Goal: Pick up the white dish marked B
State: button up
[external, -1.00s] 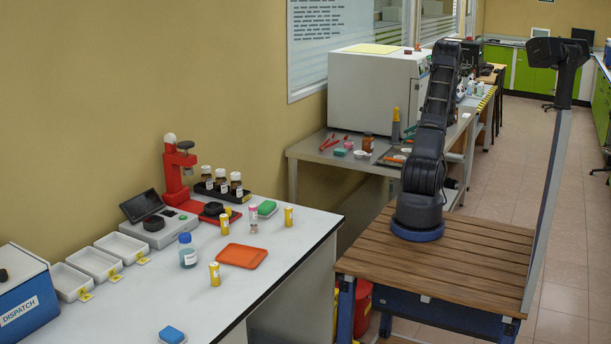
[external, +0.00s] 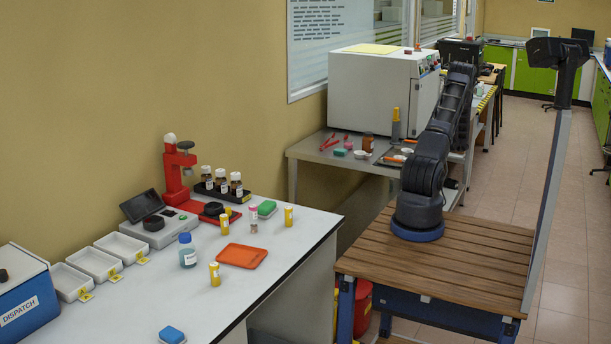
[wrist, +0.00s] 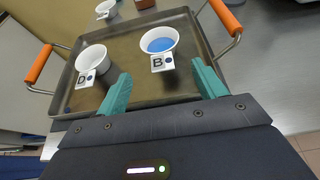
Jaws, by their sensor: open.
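The white dish marked B (wrist: 174,47) stands upright on a metal tray (wrist: 128,92) in the wrist view, with blue contents and a "B" tag on its near side. A second white dish marked D (wrist: 95,60) stands to its left on the same tray. My gripper (wrist: 162,88) is open and empty, its two teal fingers pointing towards the tray. Dish B lies ahead of the fingertips, between their lines but nearer the right finger, not touching either. In the external view my arm hides the gripper and much of the tray (external: 389,163).
The tray has orange handles (wrist: 39,63) at both sides. Another white dish (wrist: 106,9) and a brown object (wrist: 143,3) stand beyond it. A large white oven (external: 370,90) stands behind on the metal bench (external: 335,156). Bare bench lies right of the tray.

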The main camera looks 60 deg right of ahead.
jog(key=shift+x, duration=2.65)
jog(key=shift+d+r, duration=0.1)
jog(key=shift+d, duration=0.05)
jog(key=c, duration=1)
